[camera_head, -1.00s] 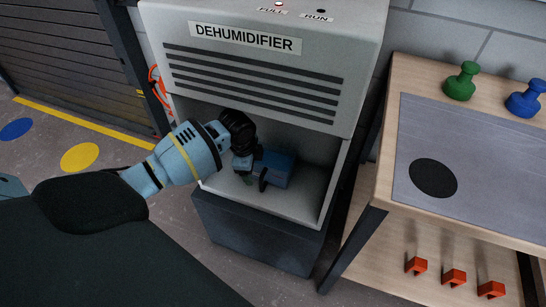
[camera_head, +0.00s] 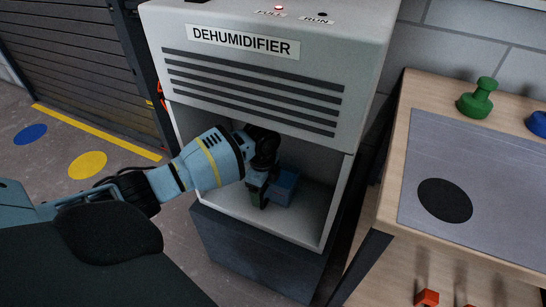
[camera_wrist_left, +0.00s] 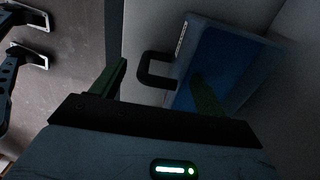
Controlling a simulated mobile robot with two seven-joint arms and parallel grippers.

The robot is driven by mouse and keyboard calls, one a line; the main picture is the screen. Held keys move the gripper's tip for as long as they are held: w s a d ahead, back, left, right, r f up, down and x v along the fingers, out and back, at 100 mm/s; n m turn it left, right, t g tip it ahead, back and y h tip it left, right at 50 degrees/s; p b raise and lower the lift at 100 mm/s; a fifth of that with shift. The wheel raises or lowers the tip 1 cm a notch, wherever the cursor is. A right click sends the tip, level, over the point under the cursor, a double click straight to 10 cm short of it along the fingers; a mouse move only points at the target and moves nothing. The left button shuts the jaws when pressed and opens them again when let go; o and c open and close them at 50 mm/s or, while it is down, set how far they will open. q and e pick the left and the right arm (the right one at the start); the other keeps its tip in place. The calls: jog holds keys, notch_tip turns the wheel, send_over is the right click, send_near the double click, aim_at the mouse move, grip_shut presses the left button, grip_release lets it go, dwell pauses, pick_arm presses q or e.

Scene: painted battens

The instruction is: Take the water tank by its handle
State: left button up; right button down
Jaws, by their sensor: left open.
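The water tank (camera_head: 285,187) is a blue box inside the open lower bay of the dehumidifier (camera_head: 345,165). The tank also fills the upper right of the left wrist view (camera_wrist_left: 225,62). Its black, bracket-shaped handle (camera_wrist_left: 147,72) sticks out from the tank's side there. My left gripper (camera_head: 258,190) is in the bay, in front of the tank and partly covering it. In the left wrist view its two green fingers are apart (camera_wrist_left: 160,78), with the handle in the gap between them. The handle is hidden in the head view. My right gripper is out of view.
The bay's side walls stand close around my left gripper. A wooden bench (camera_head: 390,190) with a grey top stands to the right, carrying a green knobbed piece (camera_head: 478,98) and a blue one (camera_head: 538,122). A slatted shutter (camera_head: 75,60) is at the left.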

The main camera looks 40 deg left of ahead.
aim_at(265, 202)
pick_arm(q)
notch_tip(265, 202, down, 5)
jog(key=shift+d+f+b, duration=0.15)
jog(key=shift+b, duration=1)
jog(key=shift+c, duration=0.8)
jog(key=c, duration=1.4)
jog(key=shift+r, duration=0.2)
grip_shut()
